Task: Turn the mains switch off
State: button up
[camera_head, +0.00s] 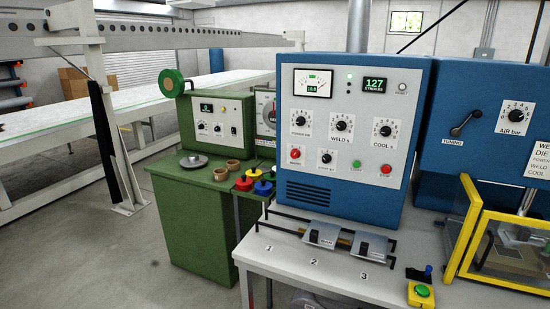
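The blue welder cabinet (418,85) stands on the pale bench with a light control panel facing me. A red rotary knob (294,153) sits at the panel's lower left and looks like the mains switch; its small label and exact pointer position are hard to read. A black knob (326,157) is to its right, then a green button (357,166) and a red stop button (386,168). My gripper is not in view.
The white bench (310,272) carries metal plates (322,234) on rails in front of the panel. A yellow-framed guard (462,228) stands at the right, near a green button box (421,294). A green cabinet (195,222) stands left. Floor (95,265) at the lower left is clear.

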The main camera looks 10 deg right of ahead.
aim_at(296, 154)
jog(key=i+j, duration=0.15)
jog(key=j, duration=0.2)
jog(key=i+j, duration=0.15)
jog(key=j, duration=0.25)
jog(key=i+j+z, duration=0.1)
jog(key=j, duration=0.25)
jog(key=i+j, duration=0.2)
jog(key=j, duration=0.2)
jog(key=i+j+z, duration=0.1)
jog(key=j, duration=0.25)
jog(key=i+j, duration=0.15)
jog(key=j, duration=0.25)
jog(key=i+j+z, duration=0.1)
jog(key=i+j, duration=0.15)
jog(key=i, duration=0.3)
jog(key=i+j, duration=0.35)
jog(key=i, duration=0.2)
jog(key=i+l+z, duration=0.1)
jog(key=i, duration=0.15)
